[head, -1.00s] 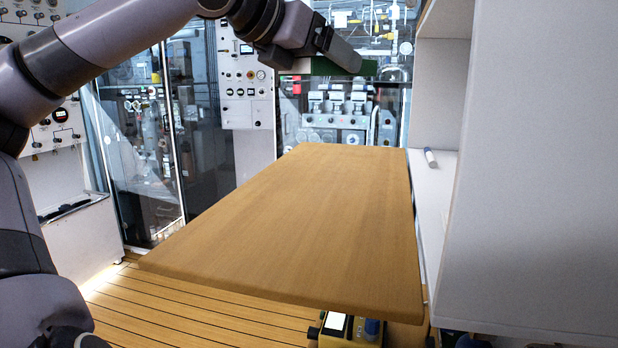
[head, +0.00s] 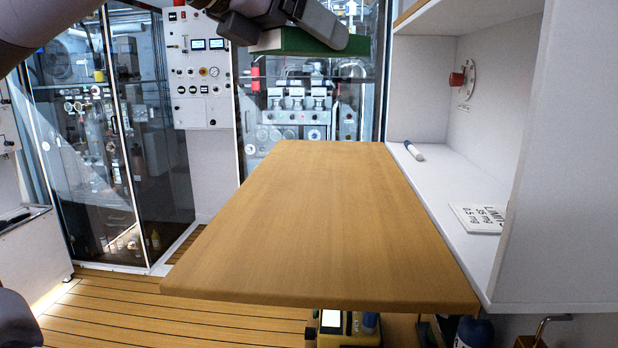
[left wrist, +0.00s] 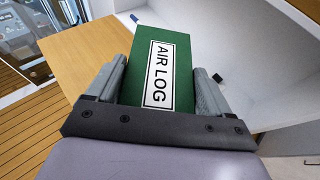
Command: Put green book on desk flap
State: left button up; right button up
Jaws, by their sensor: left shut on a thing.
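The green book (left wrist: 177,62) has a white label reading AIR LOG and sits between the two fingers of my left gripper (left wrist: 160,85) in the left wrist view. In the head view the green book (head: 308,42) is held up at the top, beyond and above the far end of the desk flap in the picture. My left gripper (head: 300,25) is shut on it. The desk flap (head: 320,220) is a bare wooden board, lying flat; it also shows in the left wrist view (left wrist: 85,50). My right gripper is not in view.
A white shelf unit (head: 570,170) stands along the flap's right side. On its shelf lie a small white and blue cylinder (head: 413,150) and a printed card (head: 478,217). A yellow device (head: 345,330) is below the flap's front edge. Glass-fronted cabinets stand behind.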

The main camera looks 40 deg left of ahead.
pick_arm(q)
send_over(304, 207)
notch_tip(304, 207, down, 8)
notch_tip(304, 207, down, 7)
jog(key=b, duration=0.3)
jog(key=shift+d+f+b, duration=0.1)
jog(key=shift+b, duration=0.3)
jog(key=shift+f+b, duration=1.5)
jog(key=shift+f, duration=0.85)
jog(key=shift+f, duration=0.15)
jog(key=o, duration=1.2)
